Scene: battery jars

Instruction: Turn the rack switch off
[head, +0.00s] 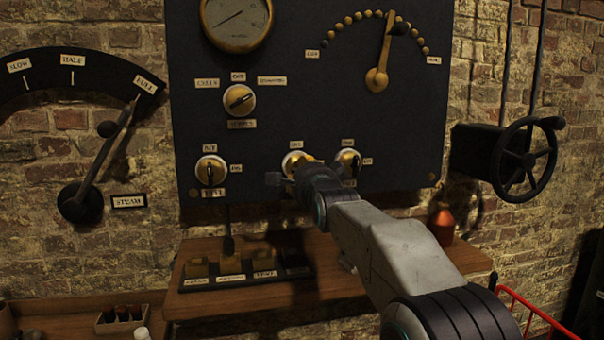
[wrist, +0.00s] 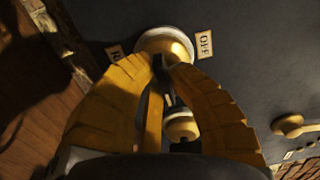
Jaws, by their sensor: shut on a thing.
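The gripped rotary switch (head: 291,160) is a brass knob on a pale round base, low in the middle of the dark panel. In the wrist view this knob (wrist: 165,42) has an OFF label (wrist: 205,43) at one side and a partly hidden label starting with R (wrist: 115,52) at the other. My gripper (head: 295,172) reaches it from the front right. Its yellow fingers (wrist: 160,70) are shut on the switch's dark handle. The fingers hide much of the handle, so I cannot tell its exact setting.
A similar switch (head: 348,163) stands close on the right, another (head: 211,171) on the left. A larger selector (head: 239,100) sits above. A wooden shelf (head: 215,296) bears a row of key switches (head: 232,264). A handwheel (head: 526,158) juts out at the right.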

